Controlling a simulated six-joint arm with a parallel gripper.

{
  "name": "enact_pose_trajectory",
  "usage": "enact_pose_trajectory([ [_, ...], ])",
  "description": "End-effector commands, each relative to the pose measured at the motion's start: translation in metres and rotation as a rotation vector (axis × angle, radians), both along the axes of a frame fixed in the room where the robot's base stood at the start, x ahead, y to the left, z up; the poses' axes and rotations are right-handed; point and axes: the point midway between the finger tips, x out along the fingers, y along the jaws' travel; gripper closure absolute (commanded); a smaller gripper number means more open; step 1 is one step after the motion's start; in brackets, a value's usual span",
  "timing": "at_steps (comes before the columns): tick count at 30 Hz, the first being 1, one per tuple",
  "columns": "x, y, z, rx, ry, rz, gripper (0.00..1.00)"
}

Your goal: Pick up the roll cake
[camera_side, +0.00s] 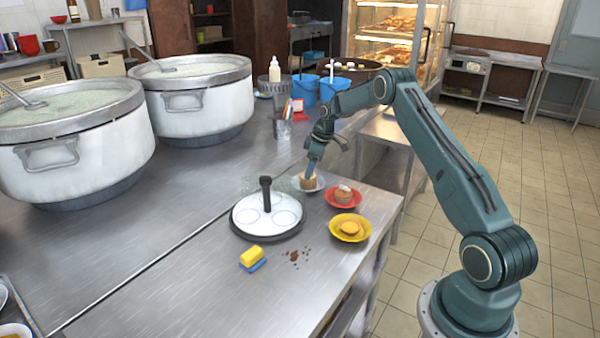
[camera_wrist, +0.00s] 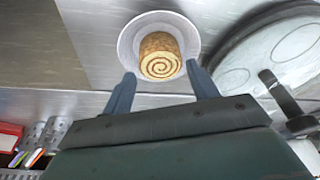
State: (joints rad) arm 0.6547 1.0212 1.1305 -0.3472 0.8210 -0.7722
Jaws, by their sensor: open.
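The roll cake (camera_wrist: 159,57) is a short brown roll with a spiral on its end face. It sits on a white plate (camera_wrist: 128,45), with the spiral facing my gripper in the wrist view. In the side view the roll cake (camera_side: 306,183) is partly hidden by my gripper. My gripper (camera_wrist: 162,82) is open, its two blue fingers apart on either side of the cake's near end. In the side view my gripper (camera_side: 311,170) points down just above the cake. I cannot tell whether a finger touches it.
A round tray with a black handle (camera_side: 266,195) stands close by. A red plate (camera_side: 330,200) and a yellow plate (camera_side: 336,233) hold other pastries. A yellow and blue sponge (camera_side: 252,258) lies in front, beside brown crumbs. Large stockpots (camera_side: 205,112) stand at left.

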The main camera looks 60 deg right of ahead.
Motion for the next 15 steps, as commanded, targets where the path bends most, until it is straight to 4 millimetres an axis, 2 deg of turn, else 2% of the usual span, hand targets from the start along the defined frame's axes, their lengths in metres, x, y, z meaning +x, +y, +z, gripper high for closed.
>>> enact_pose_trajectory([
  [7, 0.006, 0.004, -0.029, 0.001, 0.003, 0.0, 0.41],
  [15, 0.009, 0.005, -0.042, 0.0, 0.001, 0.0, 0.41],
])
